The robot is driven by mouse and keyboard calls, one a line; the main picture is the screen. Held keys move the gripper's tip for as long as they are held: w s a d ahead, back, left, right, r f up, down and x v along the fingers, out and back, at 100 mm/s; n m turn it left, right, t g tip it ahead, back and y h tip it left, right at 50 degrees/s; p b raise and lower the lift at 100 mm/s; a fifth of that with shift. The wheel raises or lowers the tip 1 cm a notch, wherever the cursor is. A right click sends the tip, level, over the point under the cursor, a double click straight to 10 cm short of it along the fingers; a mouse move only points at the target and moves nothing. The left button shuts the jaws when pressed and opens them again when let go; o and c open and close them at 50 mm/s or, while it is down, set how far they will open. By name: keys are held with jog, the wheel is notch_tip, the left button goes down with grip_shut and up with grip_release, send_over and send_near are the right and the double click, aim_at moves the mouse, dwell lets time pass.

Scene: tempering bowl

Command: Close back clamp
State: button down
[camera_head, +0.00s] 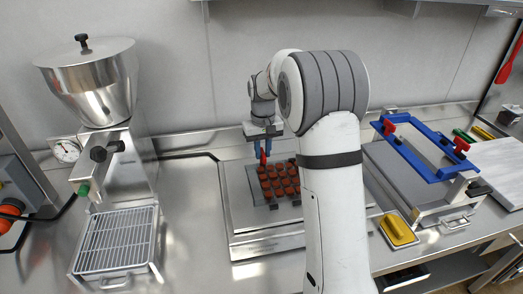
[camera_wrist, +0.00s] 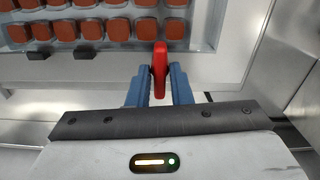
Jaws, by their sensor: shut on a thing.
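My gripper (camera_head: 263,152) is at the back edge of a mould (camera_head: 256,190) filled with rows of red-brown pieces, which lies on a flat metal plate. Its blue fingers are shut on a red clamp lever (camera_head: 263,160). In the wrist view, the red lever (camera_wrist: 160,62) stands between the two blue fingertips of my gripper (camera_wrist: 159,84), beside the mould's edge (camera_wrist: 200,45). The lever's base is hidden, and I cannot tell whether the clamp is open or closed. My arm hides the right part of the mould and plate in the head view.
A steel hopper machine (camera_head: 92,80) with a wire grate (camera_head: 118,243) stands left. A blue frame (camera_head: 420,150) with red knobs stands right, over a grey plate. A yellow-handled tool (camera_head: 398,229) lies near the counter's front. The wall is close behind.

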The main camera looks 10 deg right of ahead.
aim_at(263, 152)
jog(key=c, duration=1.5)
grip_release()
jog(key=shift+o, duration=0.2)
jog(key=shift+r, duration=0.1)
notch_tip(263, 152, up, 7)
jog(key=shift+b, duration=0.4)
jog(key=shift+r, duration=0.35)
